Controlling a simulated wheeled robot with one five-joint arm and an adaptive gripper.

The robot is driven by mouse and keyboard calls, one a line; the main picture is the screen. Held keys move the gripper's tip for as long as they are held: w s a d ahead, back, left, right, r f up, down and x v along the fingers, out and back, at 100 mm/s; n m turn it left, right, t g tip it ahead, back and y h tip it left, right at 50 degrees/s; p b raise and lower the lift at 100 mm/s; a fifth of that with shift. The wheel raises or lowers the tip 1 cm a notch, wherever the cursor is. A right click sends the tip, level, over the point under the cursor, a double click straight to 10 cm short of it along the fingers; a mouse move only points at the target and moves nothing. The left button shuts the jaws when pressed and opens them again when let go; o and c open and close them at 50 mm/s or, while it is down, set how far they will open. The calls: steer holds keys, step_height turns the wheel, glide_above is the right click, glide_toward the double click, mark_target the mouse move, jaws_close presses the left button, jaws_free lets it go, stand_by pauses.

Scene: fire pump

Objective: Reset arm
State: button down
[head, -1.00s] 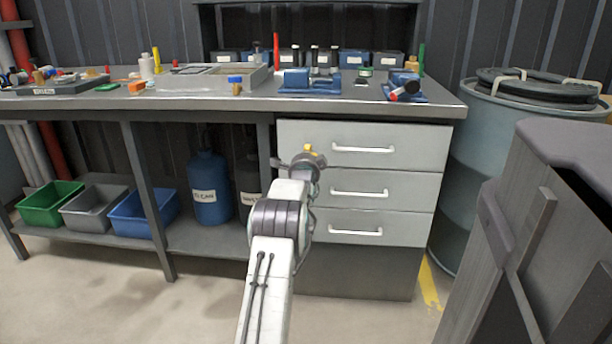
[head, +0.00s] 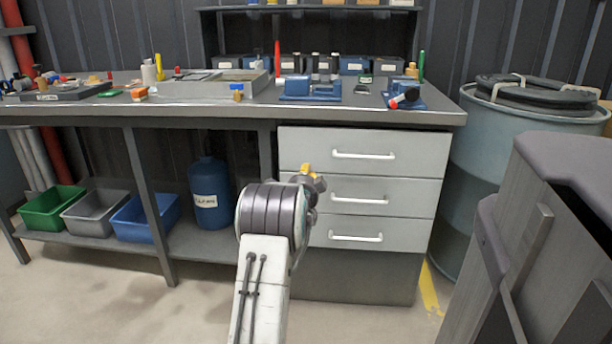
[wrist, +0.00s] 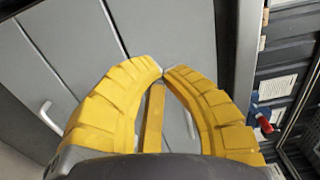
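My arm reaches up from the bottom of the head view, its wrist bent in front of the bench's drawers. My gripper (head: 308,172), with yellow fingers, is small and partly hidden behind the arm there. In the wrist view, the two yellow fingers of my gripper (wrist: 164,71) meet at their tips. A narrow yellow strip (wrist: 153,118) shows in the gap between the fingers; I cannot tell what it is. No object is seen pinched at the tips. The grey drawer unit (head: 363,175) is behind the gripper, its three drawers closed.
The workbench (head: 200,107) carries a shallow tray, blue fixtures (head: 310,90) and small parts. Green (head: 50,208), grey (head: 88,212) and blue (head: 146,218) bins and a blue canister (head: 210,195) stand below. A drum (head: 480,165) and a dark cabinet-like body (head: 550,230) stand at right.

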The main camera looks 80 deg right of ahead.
steer(key=shift+s+a, duration=0.15)
steer(key=shift+a, duration=0.8)
